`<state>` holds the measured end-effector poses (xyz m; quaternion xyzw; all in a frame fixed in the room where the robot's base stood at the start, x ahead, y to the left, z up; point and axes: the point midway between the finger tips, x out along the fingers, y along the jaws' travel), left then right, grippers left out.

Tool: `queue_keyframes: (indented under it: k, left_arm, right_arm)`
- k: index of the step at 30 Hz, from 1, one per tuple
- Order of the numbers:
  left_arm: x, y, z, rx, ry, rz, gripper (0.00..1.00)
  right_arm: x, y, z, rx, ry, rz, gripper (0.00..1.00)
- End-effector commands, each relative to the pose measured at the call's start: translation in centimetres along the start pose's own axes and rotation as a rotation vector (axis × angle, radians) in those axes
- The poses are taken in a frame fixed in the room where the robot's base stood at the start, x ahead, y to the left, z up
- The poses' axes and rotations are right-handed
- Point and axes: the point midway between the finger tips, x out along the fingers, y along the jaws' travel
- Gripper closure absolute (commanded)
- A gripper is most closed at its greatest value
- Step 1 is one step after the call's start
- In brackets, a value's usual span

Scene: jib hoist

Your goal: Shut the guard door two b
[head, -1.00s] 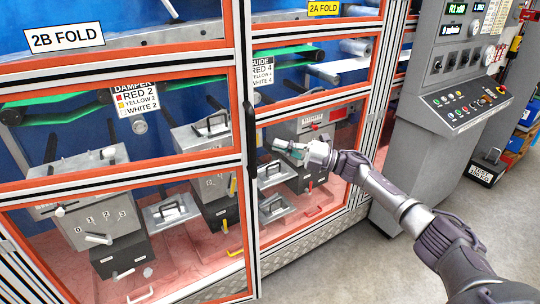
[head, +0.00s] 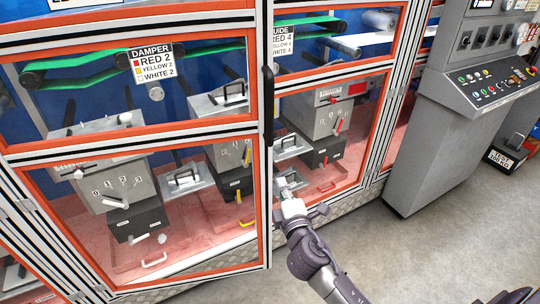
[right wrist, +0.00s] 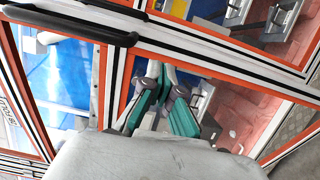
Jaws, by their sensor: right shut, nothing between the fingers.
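The guard door two b (head: 140,142) is the large clear-paned, orange-framed door at the left in the head view. Its right edge sits forward of the frame beside it, so it looks a little ajar. A long black handle (head: 268,105) runs down that edge; a black handle (right wrist: 70,24) also shows at the upper left in the right wrist view. My right gripper (head: 287,184) has teal fingers, shut and empty, right of the door's edge and below the handle. The fingers also show in the right wrist view (right wrist: 163,110); contact with the door cannot be told. My left gripper is out of view.
The neighbouring orange-framed guard panel (head: 325,185) is right of the door. A grey control console (head: 445,140) stands further right, with a dark test weight (head: 504,160) on the floor beyond. Grey floor (head: 400,250) is open in front.

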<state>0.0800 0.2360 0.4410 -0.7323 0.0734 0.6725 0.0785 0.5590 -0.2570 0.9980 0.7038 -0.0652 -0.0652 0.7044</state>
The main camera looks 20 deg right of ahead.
Motion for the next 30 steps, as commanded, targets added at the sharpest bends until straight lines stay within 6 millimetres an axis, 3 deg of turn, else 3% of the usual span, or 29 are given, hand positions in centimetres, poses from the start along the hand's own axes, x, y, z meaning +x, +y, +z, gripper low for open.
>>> queue_keyframes:
  k: [18, 24, 30]
  left_arm:
    - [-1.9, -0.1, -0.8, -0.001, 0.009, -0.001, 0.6]
    - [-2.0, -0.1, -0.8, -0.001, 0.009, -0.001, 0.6]
    - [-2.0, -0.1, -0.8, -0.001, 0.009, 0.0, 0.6]
  right_arm:
    - [11.6, 0.2, -0.1, 0.001, 0.003, 0.001, 1.0]
    - [13.3, 0.1, -0.1, 0.003, 0.003, 0.001, 1.0]
    - [13.7, 0.0, -0.1, 0.002, 0.003, 0.0, 1.0]
